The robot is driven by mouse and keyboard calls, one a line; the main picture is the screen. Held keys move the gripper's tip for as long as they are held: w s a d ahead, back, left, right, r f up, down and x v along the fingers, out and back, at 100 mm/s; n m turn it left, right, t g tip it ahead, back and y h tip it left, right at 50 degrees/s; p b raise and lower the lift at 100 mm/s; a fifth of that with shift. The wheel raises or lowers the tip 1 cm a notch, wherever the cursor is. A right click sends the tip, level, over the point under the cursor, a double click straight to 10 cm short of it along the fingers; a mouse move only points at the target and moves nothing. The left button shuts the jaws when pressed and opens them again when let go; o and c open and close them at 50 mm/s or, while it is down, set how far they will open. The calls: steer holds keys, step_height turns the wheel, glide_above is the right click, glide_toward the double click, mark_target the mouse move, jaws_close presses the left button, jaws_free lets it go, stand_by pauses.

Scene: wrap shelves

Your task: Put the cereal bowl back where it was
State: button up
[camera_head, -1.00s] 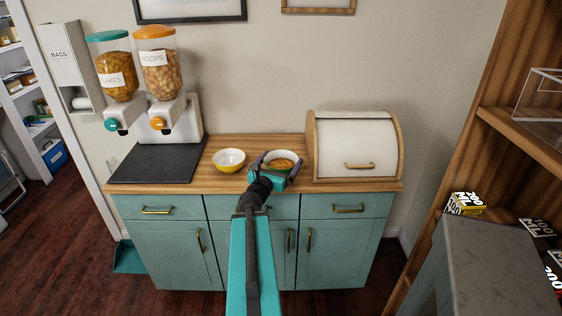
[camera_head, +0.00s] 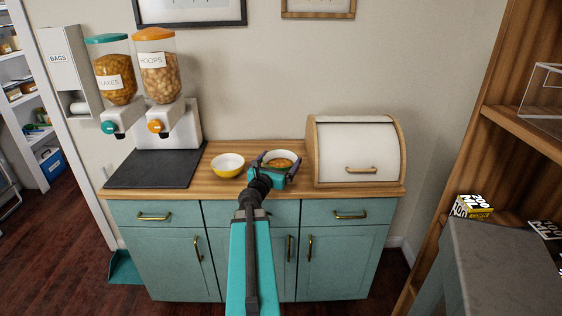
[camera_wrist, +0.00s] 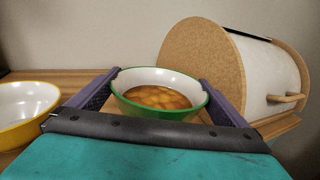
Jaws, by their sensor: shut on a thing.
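The cereal bowl (camera_wrist: 165,108) is green outside and white inside, with orange-brown cereal in it. It also shows in the head view (camera_head: 280,155), at the wooden counter between a yellow bowl and the bread box. My gripper (camera_wrist: 160,92) has its two purple fingers on either side of the green bowl and is shut on it; it shows in the head view (camera_head: 278,165) too. The bowl is upright. I cannot tell whether its base touches the counter. The yellow bowl (camera_head: 228,166), white inside and seemingly empty, stands to the left, apart from my gripper.
The bread box (camera_head: 358,150) stands close on the right. Two cereal dispensers (camera_head: 155,90) stand at the left behind a dark mat (camera_head: 155,169). The wooden counter (camera_head: 222,188) has a narrow clear strip in front. A wooden shelf (camera_head: 520,120) rises at the far right.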

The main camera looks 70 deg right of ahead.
mark_target(279, 163)
steer(key=shift+w+d+f+p, duration=0.1)
steer(key=shift+w+d, duration=0.15)
steer(key=shift+d, duration=0.4)
steer(key=shift+w+d+f+p, duration=0.1)
steer(key=shift+w+d, duration=0.15)
steer(key=shift+d, duration=0.4)
steer(key=shift+w+d+p, duration=0.1)
steer(key=shift+w+d, duration=0.15)
steer(key=shift+d, duration=0.4)
steer(key=shift+d, duration=0.1)
steer(key=shift+w+d, duration=0.15)
steer(key=shift+d, duration=0.1)
steer(key=shift+d+f, duration=0.1)
steer(key=shift+f, duration=0.1)
steer(key=shift+f+p, duration=0.3)
steer(key=shift+f, duration=1.3)
steer(key=shift+f, duration=0.15)
steer(key=o, duration=0.9)
steer(key=shift+r, duration=0.2)
